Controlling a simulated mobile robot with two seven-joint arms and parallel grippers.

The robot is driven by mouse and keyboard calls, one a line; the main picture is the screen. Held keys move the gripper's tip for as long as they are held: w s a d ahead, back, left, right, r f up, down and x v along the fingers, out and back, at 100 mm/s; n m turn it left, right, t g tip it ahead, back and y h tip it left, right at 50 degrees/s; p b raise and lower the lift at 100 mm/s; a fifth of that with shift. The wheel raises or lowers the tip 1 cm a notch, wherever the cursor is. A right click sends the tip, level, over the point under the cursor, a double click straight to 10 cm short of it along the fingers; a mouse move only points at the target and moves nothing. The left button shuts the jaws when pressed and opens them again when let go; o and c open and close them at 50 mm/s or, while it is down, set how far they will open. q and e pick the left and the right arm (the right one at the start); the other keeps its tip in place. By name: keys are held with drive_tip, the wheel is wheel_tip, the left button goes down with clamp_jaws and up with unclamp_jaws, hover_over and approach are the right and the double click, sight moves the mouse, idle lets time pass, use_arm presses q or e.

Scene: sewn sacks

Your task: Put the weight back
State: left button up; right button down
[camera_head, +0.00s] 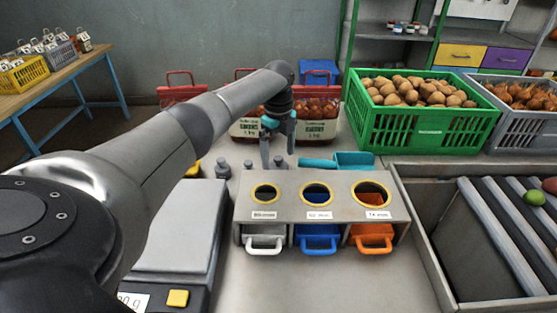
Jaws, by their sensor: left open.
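My left gripper (278,150) reaches in from the left and points down behind the sorting box. Its fingers are open and apart. A dark grey weight (280,161) stands just below and between the fingertips, and I cannot tell whether they touch it. Another dark weight (222,169) stands to the left, beside the scale, and a smaller one (248,164) stands between these two. The scale (181,232) is at the left with a bare plate where visible; my arm covers part of it. My right gripper is not in view.
The sorting box (340,190) has three round holes and white, blue and orange drawers. A teal scoop (345,161) lies behind it. Red-topped sacks (317,128) and a green crate of potatoes (420,125) stand behind. A roller tray (440,235) is at the right.

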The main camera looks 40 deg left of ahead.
sight(279, 158)
use_arm(q)
wheel_tip(279, 158, up, 9)
drive_tip(key=shift+p, duration=0.45)
idle(0.3)
